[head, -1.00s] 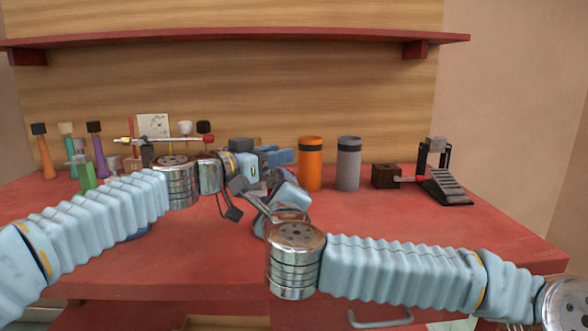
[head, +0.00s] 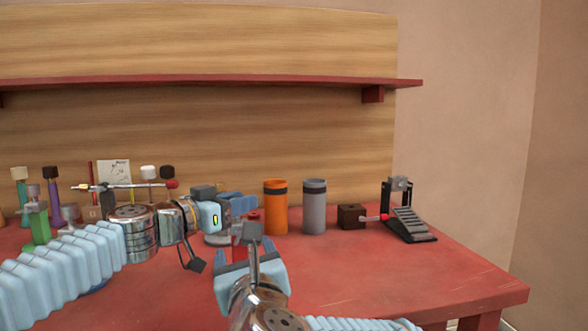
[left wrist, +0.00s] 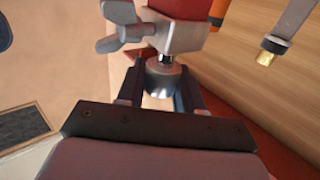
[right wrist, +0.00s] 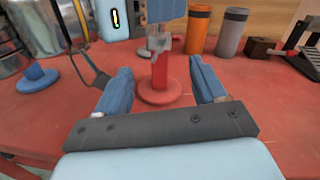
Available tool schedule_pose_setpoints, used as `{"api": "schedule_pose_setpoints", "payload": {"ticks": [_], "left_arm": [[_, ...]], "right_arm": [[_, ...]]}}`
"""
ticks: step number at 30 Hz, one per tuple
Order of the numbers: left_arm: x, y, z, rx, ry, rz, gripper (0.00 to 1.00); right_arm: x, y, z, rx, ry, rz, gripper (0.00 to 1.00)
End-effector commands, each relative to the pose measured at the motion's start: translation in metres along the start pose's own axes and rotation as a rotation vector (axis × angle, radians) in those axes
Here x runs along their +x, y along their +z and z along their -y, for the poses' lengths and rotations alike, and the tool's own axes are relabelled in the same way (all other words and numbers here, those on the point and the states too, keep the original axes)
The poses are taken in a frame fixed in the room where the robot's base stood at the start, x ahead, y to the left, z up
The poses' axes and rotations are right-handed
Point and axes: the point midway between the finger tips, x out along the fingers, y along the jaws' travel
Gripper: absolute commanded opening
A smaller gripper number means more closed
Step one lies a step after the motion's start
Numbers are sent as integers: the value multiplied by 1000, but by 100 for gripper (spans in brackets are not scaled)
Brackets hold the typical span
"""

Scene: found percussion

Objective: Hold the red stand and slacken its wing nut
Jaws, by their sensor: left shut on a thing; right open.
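The red stand (right wrist: 160,68) is upright on a round red base (right wrist: 160,92) in the right wrist view, with a grey block (right wrist: 159,41) on its post. In the left wrist view, the grey wing nut (left wrist: 122,28) sits at the side of this block. My left gripper (head: 243,204) is shut on the stand's silver rounded top (left wrist: 164,80), beyond the block. My right gripper (right wrist: 162,85) is open and empty, its fingers apart with the stand ahead between them. In the head view, it (head: 248,258) partly hides the stand.
An orange cylinder (head: 276,212) and a grey cylinder (head: 314,212) stand behind and right of the grippers. Further right are a dark wooden block (head: 351,217) and a black pedal (head: 411,222). Shakers and a card (head: 114,172) crowd the left. The front-right red table (head: 400,275) is clear.

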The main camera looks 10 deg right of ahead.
Motion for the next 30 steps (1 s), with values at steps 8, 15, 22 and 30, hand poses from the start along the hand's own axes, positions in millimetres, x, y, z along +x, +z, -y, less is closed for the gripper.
{"api": "schedule_pose_setpoints", "payload": {"ticks": [8, 15, 22, 30], "left_arm": [[0, 1, 0, 0, -1, 1, 0], [0, 0, 0, -1, 0, 0, 0], [0, 0, 0, -1, 0, 0, 0], [0, 0, 0, -1, 0, 0, 0]], "right_arm": [[-52, 5, 7, -5, -6, 21, 70], [-30, 45, 42, -61, -4, 193, 70], [-20, 86, 76, -197, -4, 380, 70], [-21, 118, 99, -442, 20, 561, 70]]}}
